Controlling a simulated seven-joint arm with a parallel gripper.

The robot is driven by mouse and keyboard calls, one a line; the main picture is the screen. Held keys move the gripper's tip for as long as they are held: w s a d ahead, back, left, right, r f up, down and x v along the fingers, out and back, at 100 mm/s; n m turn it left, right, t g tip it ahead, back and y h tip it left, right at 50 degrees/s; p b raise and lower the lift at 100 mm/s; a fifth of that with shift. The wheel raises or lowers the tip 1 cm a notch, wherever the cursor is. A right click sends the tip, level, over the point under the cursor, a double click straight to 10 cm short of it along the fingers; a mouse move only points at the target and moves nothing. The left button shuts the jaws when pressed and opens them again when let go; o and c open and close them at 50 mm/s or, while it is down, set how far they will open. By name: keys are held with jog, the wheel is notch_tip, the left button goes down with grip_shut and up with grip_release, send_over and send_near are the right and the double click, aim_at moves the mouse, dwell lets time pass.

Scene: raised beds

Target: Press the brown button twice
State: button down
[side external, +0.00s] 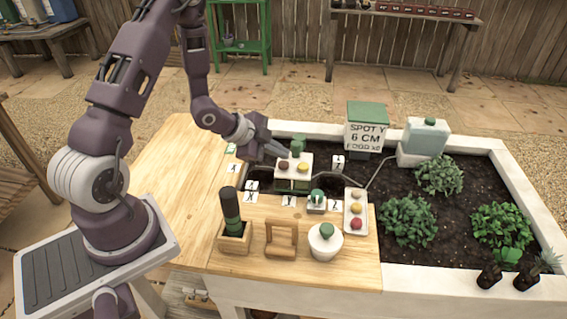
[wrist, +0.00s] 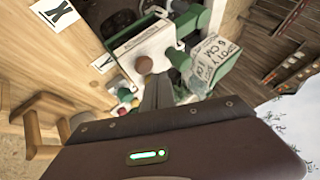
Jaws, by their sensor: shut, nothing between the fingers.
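The brown button (side external: 283,164) sits on the white top of a small box with green lower parts (side external: 292,184). A yellow button (side external: 303,167) is beside it on the same top. In the wrist view the brown button (wrist: 145,65) shows just beyond my fingertips. My gripper (side external: 287,152) is shut and empty, tilted downward, with its tips close behind the brown button. It also shows in the wrist view (wrist: 156,79). I cannot tell whether the tips touch the button.
A white tray with several coloured buttons (side external: 347,211) lies right of the box. Number cards (side external: 338,162), a small green-topped item (side external: 316,201), a wooden handle (side external: 281,238) and a white pot (side external: 325,244) stand nearby. A sign box (side external: 367,132) and plants are in the soil.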

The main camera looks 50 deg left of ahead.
aim_at(280, 165)
dwell(0.3)
jog(key=shift+f, duration=0.4)
jog(key=shift+f, duration=0.6)
dwell(0.5)
jog(key=shift+r, duration=1)
jog(key=shift+r, duration=2.55)
